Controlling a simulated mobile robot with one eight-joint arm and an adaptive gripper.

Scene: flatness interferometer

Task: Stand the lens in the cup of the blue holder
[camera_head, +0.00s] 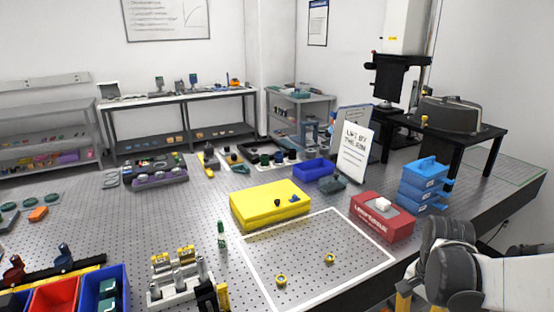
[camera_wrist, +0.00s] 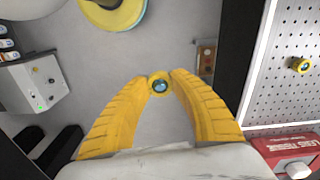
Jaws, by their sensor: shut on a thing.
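My gripper (camera_wrist: 160,85) is shut on a small yellow-rimmed round lens (camera_wrist: 160,86) with a blue middle, held between the fingertips. In the wrist view it hangs beyond the table edge, with the floor below. In the head view only part of a yellow finger (camera_head: 403,298) shows at the lower right, and the lens is not visible there. A small blue piece, perhaps the blue holder (camera_head: 294,199), sits on top of the yellow box (camera_head: 255,212); its cup is too small to make out. My gripper is well to its right and apart from it.
Two small yellow round pieces (camera_head: 281,279) (camera_head: 329,258) lie inside the white outline on the perforated table (camera_head: 230,180). A dark piece (camera_head: 277,203) is beside the blue one. A red box (camera_head: 382,217), blue stacked bins (camera_head: 424,184) and an upright sign (camera_head: 355,150) stand at the right.

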